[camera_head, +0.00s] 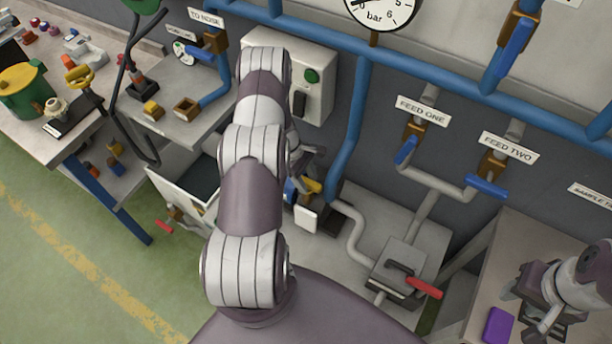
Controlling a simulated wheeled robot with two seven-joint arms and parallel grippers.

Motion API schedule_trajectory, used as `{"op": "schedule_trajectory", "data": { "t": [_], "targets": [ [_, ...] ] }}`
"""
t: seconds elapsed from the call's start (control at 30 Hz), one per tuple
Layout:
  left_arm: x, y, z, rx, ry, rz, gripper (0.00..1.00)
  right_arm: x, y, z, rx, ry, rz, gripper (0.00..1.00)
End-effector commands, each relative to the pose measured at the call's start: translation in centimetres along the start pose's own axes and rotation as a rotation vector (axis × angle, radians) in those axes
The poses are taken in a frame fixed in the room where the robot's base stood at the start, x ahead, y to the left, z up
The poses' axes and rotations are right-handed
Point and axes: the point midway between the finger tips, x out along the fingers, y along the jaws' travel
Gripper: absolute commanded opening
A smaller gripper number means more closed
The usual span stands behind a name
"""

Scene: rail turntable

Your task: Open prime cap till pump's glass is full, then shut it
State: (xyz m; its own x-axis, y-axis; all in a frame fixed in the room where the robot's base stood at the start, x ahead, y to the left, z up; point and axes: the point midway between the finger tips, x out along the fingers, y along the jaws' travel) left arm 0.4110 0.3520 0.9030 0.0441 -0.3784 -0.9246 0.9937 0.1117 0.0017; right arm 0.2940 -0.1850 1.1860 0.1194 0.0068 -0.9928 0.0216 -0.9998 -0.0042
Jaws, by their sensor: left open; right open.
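My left arm crosses the middle of the view and hides much behind it. My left gripper (312,160) is partly hidden behind that arm, open, just above a small yellow part (311,186) with blue beside it, low by the wall. This may be the pump with its prime cap, but I cannot tell for sure. I cannot make out the glass or its level. My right gripper (538,318) is open and empty at the lower right, above a grey bench and right of a purple block (498,325).
Blue pipes run along the wall, with a gauge (382,12) on top. Blue-handled valves hang under the FEED ONE (422,110) and FEED TWO (508,147) signs. A red lever (424,287) sticks out from a grey floor box. Cluttered benches stand left; green floor lies open.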

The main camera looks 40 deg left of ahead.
Motion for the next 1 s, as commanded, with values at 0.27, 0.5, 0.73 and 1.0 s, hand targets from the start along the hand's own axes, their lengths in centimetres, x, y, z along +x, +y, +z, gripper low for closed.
{"op": "schedule_trajectory", "data": {
  "t": [0.27, 0.5, 0.73, 1.0],
  "targets": [
    [0.0, 0.0, 0.0, 0.001, 0.0, 0.0, 0.2, 0.0, 0.0, 0.0, 0.0, 0.0, 0.0, 0.43],
    [0.0, 0.0, 0.0, 0.001, 0.0, -0.001, 0.0, 0.0, 0.0, 0.0, 0.0, 0.0, 0.0, 0.43],
    [0.1, -0.1, 0.0, -0.013, -0.001, 0.004, 0.0, 0.2, 0.0, 0.0, 0.0, 0.0, 0.0, 0.43],
    [0.4, -0.2, -0.1, -0.128, -0.002, 0.05, 0.0, 1.5, 0.0, 0.2, 0.0, 0.0, 0.0, 0.43]
  ]
}}
